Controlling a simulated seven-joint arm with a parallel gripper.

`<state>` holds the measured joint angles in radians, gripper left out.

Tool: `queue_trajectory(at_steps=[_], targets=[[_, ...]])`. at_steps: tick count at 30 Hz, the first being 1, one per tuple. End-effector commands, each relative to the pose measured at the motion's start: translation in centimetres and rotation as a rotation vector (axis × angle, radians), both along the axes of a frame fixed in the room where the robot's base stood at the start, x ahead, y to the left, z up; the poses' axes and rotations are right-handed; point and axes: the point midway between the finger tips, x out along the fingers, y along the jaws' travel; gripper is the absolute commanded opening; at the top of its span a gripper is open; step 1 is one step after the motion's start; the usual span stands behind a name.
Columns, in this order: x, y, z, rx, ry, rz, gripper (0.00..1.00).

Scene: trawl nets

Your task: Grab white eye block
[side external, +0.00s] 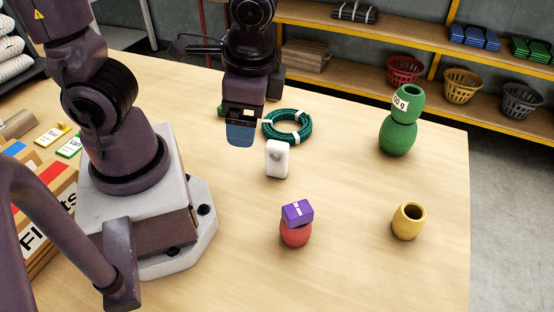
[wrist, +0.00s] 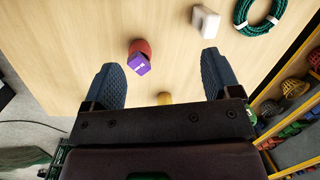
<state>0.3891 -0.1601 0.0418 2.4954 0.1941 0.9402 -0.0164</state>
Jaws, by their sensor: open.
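The white eye block (side external: 277,159) stands upright on the wooden table, with a round hole or recess in its face. My gripper (side external: 241,134) is above the table, just left of and higher than the block in the side view. In the wrist view its two dark blue fingers (wrist: 160,78) are spread wide apart with nothing between them gripped. The block is apart from the fingers.
A green rope coil (side external: 287,125) lies close behind the block. A purple box (side external: 297,211) rests on a red float (side external: 295,234) in front. A yellow float (side external: 408,221) and stacked green floats (side external: 398,138) stand to the right. The table's middle right is clear.

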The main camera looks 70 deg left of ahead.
Motion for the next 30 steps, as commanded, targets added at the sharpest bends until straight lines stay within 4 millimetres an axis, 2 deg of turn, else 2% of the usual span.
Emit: queue_trajectory(at_steps=[1, 6, 13, 18, 22, 27, 30], targets=[[-0.6, 0.0, -1.6, 0.074, 0.084, -0.07, 0.83], [-2.0, 1.5, -5.4, 0.351, 0.303, -0.306, 0.83], [-2.1, 4.4, -8.5, 0.789, 0.526, -0.671, 0.83], [-0.4, 5.8, -9.8, 1.129, 0.617, -0.966, 0.83], [1.6, 6.0, -10.5, 1.34, 0.623, -1.169, 0.83], [4.2, 5.1, -10.6, 1.471, 0.534, -1.311, 0.83], [5.0, 4.6, -10.6, 1.5, 0.486, -1.339, 0.83]])
